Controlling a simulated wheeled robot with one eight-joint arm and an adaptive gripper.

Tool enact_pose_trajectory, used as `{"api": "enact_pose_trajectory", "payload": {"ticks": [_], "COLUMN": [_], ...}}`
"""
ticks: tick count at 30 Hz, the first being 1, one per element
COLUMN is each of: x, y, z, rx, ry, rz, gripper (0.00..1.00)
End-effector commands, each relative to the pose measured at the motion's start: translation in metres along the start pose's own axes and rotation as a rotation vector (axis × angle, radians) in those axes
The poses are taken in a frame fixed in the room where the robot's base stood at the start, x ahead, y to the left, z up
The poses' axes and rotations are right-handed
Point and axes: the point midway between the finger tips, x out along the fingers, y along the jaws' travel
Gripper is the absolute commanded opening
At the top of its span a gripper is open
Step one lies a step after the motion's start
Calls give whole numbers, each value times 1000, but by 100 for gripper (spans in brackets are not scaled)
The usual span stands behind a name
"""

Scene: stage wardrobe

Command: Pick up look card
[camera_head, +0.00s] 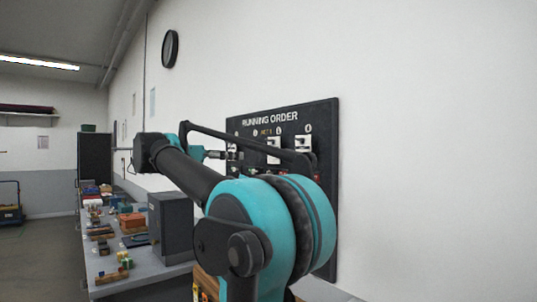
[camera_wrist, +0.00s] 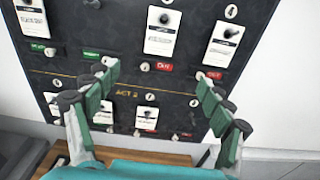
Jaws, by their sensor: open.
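Several white look cards hang on the dark running-order board (camera_wrist: 190,95). In the wrist view, one upper card (camera_wrist: 162,32) is above the gap between my fingers, with another upper card (camera_wrist: 223,45) to its right. A lower card (camera_wrist: 147,117) shows between my fingers, and more are at the left. My gripper (camera_wrist: 157,74) is open, its two green-padded fingers spread in front of the board with nothing between them. In the head view, the board (camera_head: 329,125) is partly hidden by my arm; cards (camera_head: 273,150) (camera_head: 303,143) show behind it. Card writing is too small to read.
Small pegs and red and green tags sit below the cards. A wooden surface (camera_wrist: 165,157) is below the board. Left of my arm, a long table (camera_head: 110,288) holds a grey box (camera_head: 171,227) and many small items.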

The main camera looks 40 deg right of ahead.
Motion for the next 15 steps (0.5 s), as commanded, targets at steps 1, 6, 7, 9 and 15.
{"api": "enact_pose_trajectory", "payload": {"ticks": [1,6,7,9,15], "x": [-1,12,17,30,68], "y": [0,0,-1,-1,-1], "z": [11,22,22,22,23], "rx": [-20,-42,-42,-41,-39], "ry": [-21,-43,-42,-42,-40], "rz": [-4,-9,-11,-12,-10], "gripper": [81,81,81,81,81]}}
